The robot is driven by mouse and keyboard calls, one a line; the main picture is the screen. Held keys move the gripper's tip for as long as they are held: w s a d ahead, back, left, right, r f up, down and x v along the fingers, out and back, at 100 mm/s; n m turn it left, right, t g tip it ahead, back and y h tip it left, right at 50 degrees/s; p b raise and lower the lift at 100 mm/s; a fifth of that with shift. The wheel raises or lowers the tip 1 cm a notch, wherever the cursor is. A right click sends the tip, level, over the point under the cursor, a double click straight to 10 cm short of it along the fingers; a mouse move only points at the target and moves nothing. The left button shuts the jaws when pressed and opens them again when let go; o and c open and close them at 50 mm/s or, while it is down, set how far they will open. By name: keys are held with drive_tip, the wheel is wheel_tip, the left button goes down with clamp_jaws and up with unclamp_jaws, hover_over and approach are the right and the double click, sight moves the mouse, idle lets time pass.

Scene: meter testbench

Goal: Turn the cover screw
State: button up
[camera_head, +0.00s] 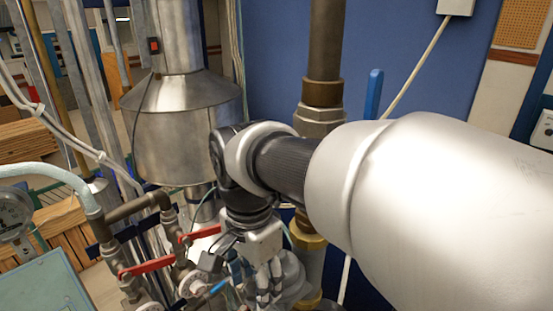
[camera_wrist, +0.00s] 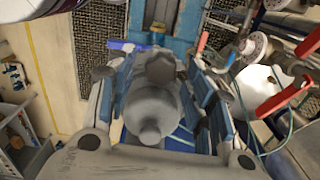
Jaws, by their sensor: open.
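My gripper (camera_wrist: 150,75) is open in the wrist view, with one finger on each side of a grey rounded metal body (camera_wrist: 150,108). This body has a small round knob at its lower end and a narrower lumpy part above. I cannot tell whether the fingers touch it. No part can be clearly made out as the cover screw. In the head view my gripper (camera_head: 268,282) points down at the lower middle, and my arm hides much of what lies behind and below it.
Red-handled valves (camera_head: 150,265) and pipes stand close left of my gripper in the head view. A metal vessel (camera_head: 185,130) and a thick brown vertical pipe (camera_head: 325,45) stand behind. A gauge (camera_head: 14,215) is at far left. The wrist view shows red levers (camera_wrist: 285,95) at right.

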sight(255, 286)
drive_tip(key=shift+c, duration=0.2)
drive_tip(key=c, duration=1)
drive_tip(key=shift+n, duration=0.8)
drive_tip(key=o, duration=1)
drive_tip(key=shift+o, duration=0.2)
wheel_tip(255, 286, up, 12)
